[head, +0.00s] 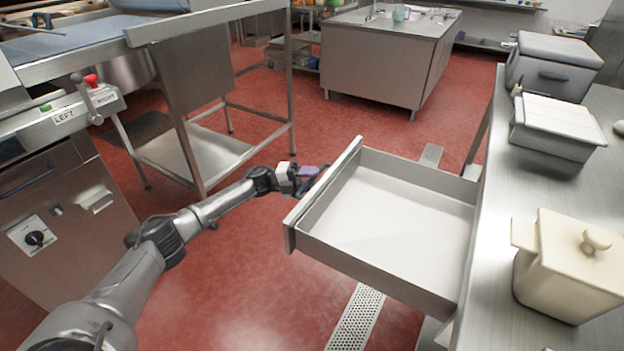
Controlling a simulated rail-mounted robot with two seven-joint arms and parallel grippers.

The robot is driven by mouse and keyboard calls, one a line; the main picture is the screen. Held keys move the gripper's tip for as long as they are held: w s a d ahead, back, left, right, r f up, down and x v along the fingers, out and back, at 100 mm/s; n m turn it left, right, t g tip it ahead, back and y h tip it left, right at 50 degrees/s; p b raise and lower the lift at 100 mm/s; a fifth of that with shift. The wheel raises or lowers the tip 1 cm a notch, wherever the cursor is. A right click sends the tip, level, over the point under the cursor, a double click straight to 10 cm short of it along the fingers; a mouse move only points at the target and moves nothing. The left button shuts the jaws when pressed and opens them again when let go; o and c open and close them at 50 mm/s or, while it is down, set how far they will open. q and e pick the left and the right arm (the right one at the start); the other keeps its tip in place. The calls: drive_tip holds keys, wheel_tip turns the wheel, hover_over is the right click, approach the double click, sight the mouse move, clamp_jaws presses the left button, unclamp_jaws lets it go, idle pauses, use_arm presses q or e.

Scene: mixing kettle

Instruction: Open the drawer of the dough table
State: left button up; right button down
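The drawer (390,222) of the dough table (500,180) is pulled far out to the left, and its white inside is empty. Its front panel (322,197) faces left. My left gripper (312,180) is at the outer side of the front panel, near its middle. The handle and the fingertips are mostly hidden or too small to make out, so I cannot tell whether the fingers are shut on anything. My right gripper is out of view.
On the dough table stand a cream lidded pot (570,265), a grey box (555,125) and a grey lidded bin (553,65). A machine with a lever (90,82) is at left. A steel cabinet (385,55) stands behind. Red floor lies open between.

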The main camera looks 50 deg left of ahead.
use_arm(q)
drive_tip(key=p+v, duration=0.2)
drive_tip(key=v, duration=1.1)
drive_tip(key=shift+s+a, duration=0.25)
drive_tip(key=shift+s, duration=0.05)
drive_tip(key=shift+f, duration=0.1)
